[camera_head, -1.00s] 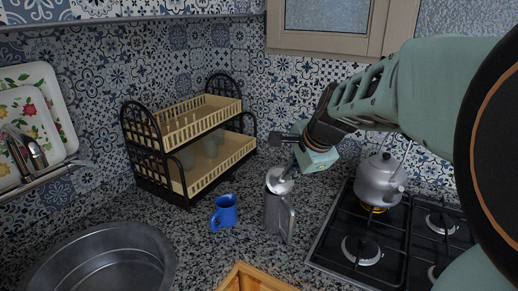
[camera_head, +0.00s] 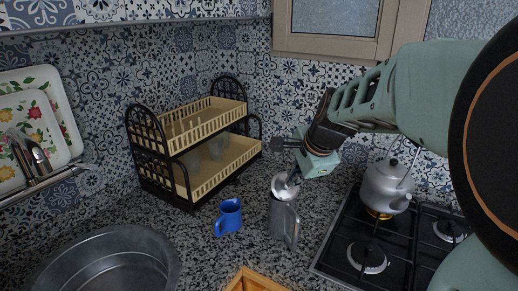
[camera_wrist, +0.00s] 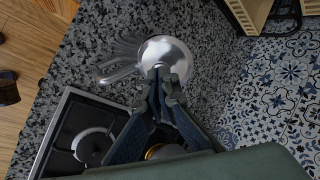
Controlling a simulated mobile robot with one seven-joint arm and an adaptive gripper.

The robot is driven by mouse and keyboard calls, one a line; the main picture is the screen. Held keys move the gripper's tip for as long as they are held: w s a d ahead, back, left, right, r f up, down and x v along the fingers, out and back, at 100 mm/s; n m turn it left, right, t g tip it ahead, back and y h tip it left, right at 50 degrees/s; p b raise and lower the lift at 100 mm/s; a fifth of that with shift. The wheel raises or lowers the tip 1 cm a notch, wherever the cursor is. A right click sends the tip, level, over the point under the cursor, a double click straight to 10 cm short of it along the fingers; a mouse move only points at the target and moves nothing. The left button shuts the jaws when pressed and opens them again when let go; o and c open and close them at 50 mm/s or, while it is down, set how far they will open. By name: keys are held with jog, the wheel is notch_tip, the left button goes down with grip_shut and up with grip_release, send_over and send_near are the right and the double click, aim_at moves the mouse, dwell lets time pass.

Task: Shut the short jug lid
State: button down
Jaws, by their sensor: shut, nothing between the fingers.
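The metal jug (camera_head: 282,222) stands upright on the speckled counter, with its handle towards the right front. Its shiny round lid (camera_wrist: 167,51) shows at the top of the jug in the wrist view, and the handle (camera_wrist: 118,72) points left there. I cannot tell whether the lid is fully down on the rim.
A blue mug (camera_head: 229,216) stands left of the jug, before a two-tier dish rack (camera_head: 213,177). A gas hob (camera_head: 338,243) with a grey kettle (camera_head: 386,188) is at the right. A round sink basin (camera_head: 62,262) is at the front left.

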aim_at(283, 174)
jog(key=shift+w+a+r+g+p, duration=0.1)
jog(key=shift+w+g+p, duration=0.3)
jog(key=shift+p, duration=1.15)
jog(key=shift+w+a+p, duration=0.1)
jog(key=shift+w+p, duration=0.3)
jog(key=shift+w+a+f, duration=0.15)
jog(key=shift+w+f, duration=0.05)
jog(key=shift+w, duration=0.4)
jog(key=shift+w+a+f, duration=0.15)
jog(key=shift+w, duration=0.4)
jog(key=shift+w+a+f, duration=0.1)
jog(key=shift+w+f, duration=0.15)
jog(key=shift+w, duration=0.2)
jog(key=shift+w+a+f, duration=0.1)
jog(key=shift+w+f, duration=0.1)
jog(key=shift+w, duration=0.3)
jog(key=shift+f, duration=0.1)
